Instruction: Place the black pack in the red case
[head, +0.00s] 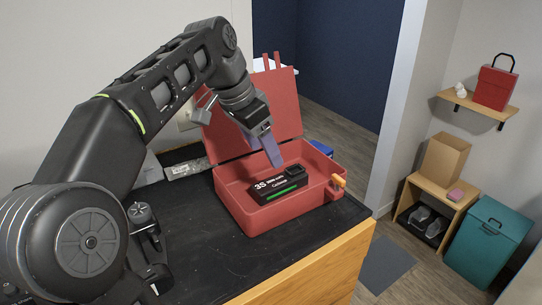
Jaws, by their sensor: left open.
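The red case (253,219) stands open on the black worktop, its lid (285,105) raised at the back. The black pack (276,188), with white "3S" lettering and a green stripe, lies inside the case, towards its front wall. My left gripper (270,150) hangs over the case, just above and behind the pack, pointing down. It is open and appears apart from the pack; its far finger is hard to make out. My right gripper is not in view.
The black worktop (215,265) has free room in front of the case. An orange item (338,181) sits at the case's right edge. A teal bin (487,241), a small wooden shelf unit (437,209) and a red bag (494,88) on a wall shelf are farther right.

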